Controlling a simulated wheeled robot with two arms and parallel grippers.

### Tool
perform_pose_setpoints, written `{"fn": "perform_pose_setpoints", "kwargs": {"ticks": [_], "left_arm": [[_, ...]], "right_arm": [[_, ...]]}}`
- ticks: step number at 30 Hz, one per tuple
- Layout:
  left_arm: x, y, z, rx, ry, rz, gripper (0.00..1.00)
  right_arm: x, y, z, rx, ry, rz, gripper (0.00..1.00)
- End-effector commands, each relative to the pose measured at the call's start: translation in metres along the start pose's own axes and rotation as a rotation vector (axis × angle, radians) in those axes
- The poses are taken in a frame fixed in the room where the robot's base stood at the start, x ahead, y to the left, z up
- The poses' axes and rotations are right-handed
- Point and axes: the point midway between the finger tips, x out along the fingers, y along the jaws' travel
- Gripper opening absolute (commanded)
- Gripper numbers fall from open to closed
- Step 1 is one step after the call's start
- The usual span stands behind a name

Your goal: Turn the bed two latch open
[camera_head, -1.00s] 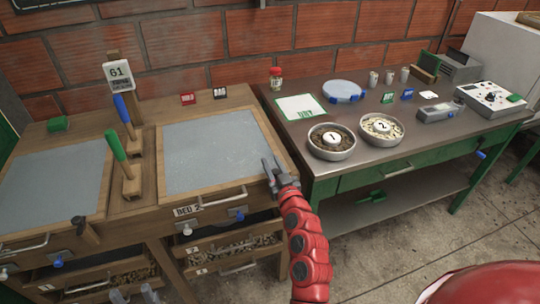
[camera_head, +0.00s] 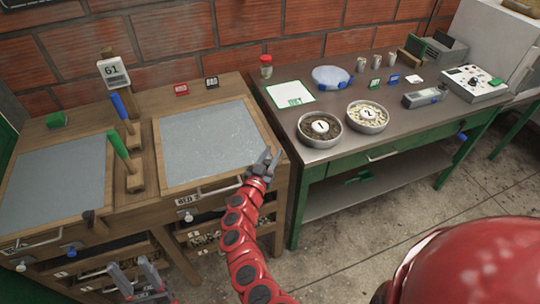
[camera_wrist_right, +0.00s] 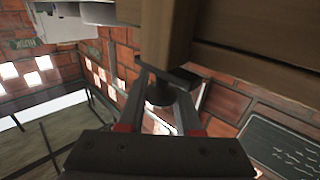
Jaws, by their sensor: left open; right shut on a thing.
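The bed two box (camera_head: 258,128), with a wood frame and a grey top, stands in the middle of the head view. My right gripper (camera_head: 264,160) is at the front right corner of bed two. In the right wrist view, its fingers (camera_wrist_right: 165,85) close on a dark round knob (camera_wrist_right: 160,92) under a wooden post, which looks like the bed two latch. The head view does not show the latch clearly. My left gripper (camera_head: 134,268) is open and empty, low in front of the left bed.
A similar dark latch (camera_head: 88,215) is on the left bed. Green (camera_head: 120,148) and blue (camera_head: 120,108) handles stand between the beds. Open floor lies in front of that table.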

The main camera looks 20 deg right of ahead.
Motion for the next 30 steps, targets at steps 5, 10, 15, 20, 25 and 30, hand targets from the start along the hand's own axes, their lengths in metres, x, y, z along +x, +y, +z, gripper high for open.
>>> {"fn": "perform_pose_setpoints", "kwargs": {"ticks": [5, 10, 15, 20, 25, 30], "left_arm": [[-0.0067, 0.0003, 0.0011, 0.0, 0.0, 0.0, 0.5], [-0.0082, 0.0004, 0.0013, 0.0, 0.0, 0.0, 0.5], [-0.0084, 0.0004, 0.0014, 0.0, 0.0, 0.0, 0.5], [-0.0085, 0.0004, 0.0015, 0.0, 0.0, 0.0, 0.5], [-0.0085, 0.0004, 0.0014, 0.0, 0.0, 0.0, 0.5], [-0.0082, 0.0004, 0.0013, 0.0, 0.0, 0.0, 0.5]], "right_arm": [[-0.0007, 0.0007, 0.0052, 0.001, -0.008, 0.04, 0.0], [-0.0017, 0.001, 0.0061, 0.0, -0.011, 0.058, 0.0], [-0.0018, 0.0019, 0.0067, -0.001, -0.012, 0.064, 0.0], [-0.002, 0.002, 0.0075, -0.001, -0.013, 0.064, 0.0], [-0.0018, 0.002, 0.007, -0.001, -0.012, 0.063, 0.49], [-0.0013, 0.002, 0.0051, 0.0, -0.009, 0.064, 0.64]]}}
